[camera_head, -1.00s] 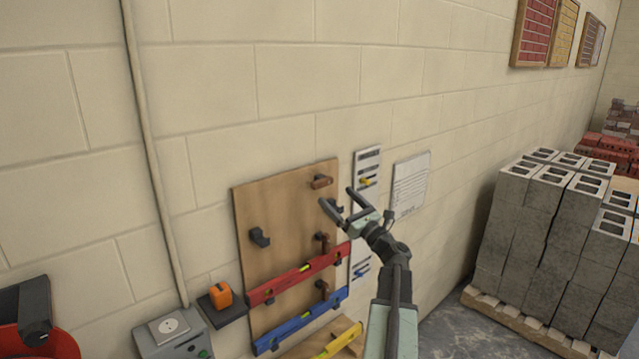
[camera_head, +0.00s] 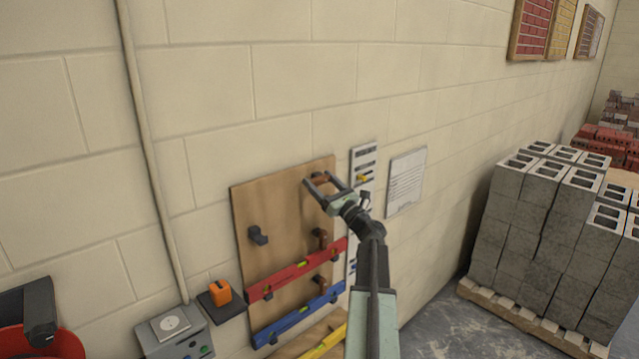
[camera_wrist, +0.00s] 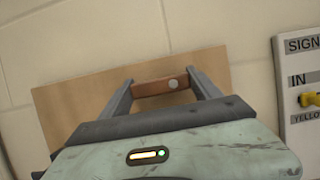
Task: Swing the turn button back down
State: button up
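The turn button is a short brown wooden bar (camera_wrist: 152,88) at the top of the wooden board (camera_head: 275,200). In the wrist view it lies nearly level, with a round pale screw head near its right end. My gripper (camera_wrist: 160,78) is open, with one finger by each end of the bar; whether either finger touches it I cannot tell. In the head view my gripper (camera_head: 319,178) is in front of the board's top right and partly covers the turn button.
A red level (camera_head: 298,269) and a blue level (camera_head: 298,316) hang on the board, with a yellow level (camera_head: 322,343) below. Beside the board are a sign-in panel (camera_wrist: 299,95) and a paper sheet (camera_head: 405,182). Concrete blocks (camera_head: 535,225) stand at the right.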

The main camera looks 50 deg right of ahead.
jog(key=shift+c, duration=1.3)
jog(key=shift+d+f+n+y, duration=0.1)
jog(key=shift+n+y, duration=0.3)
jog(key=shift+n, duration=0.2)
jog(key=shift+d+f+n+y, duration=0.1)
jog(key=shift+n+y, duration=0.3)
jog(key=shift+n, duration=0.2)
jog(key=shift+a+n+y, duration=0.15)
jog(key=shift+n+y, duration=0.45)
jog(key=shift+n, duration=0.5)
jog(key=o, duration=1.4)
jog(key=shift+f, duration=0.1)
